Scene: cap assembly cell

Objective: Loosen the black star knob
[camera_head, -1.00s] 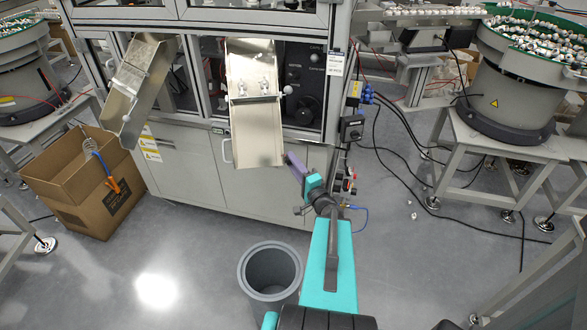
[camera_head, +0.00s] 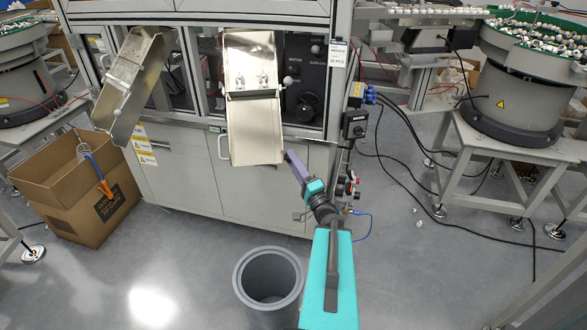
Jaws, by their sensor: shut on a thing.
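A dark panel behind the right-hand chute carries black knobs. The largest, a black knob with an uneven outline (camera_head: 307,107), sits low on it; I cannot tell for sure that it is the star knob. My gripper (camera_head: 288,157), at the end of my teal and grey arm, is at the lower right edge of the steel chute (camera_head: 256,130), below and left of that knob and apart from it in the picture. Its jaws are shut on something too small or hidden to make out. No other view shows the fingertips.
A second chute (camera_head: 133,85) hangs at the left. A grey bin (camera_head: 240,290) stands on the floor before the cabinet. An open cardboard box (camera_head: 80,205) is at the left. A black switch box (camera_head: 355,125) and cables are right of the chute. A feeder bowl (camera_head: 515,95) stands right.

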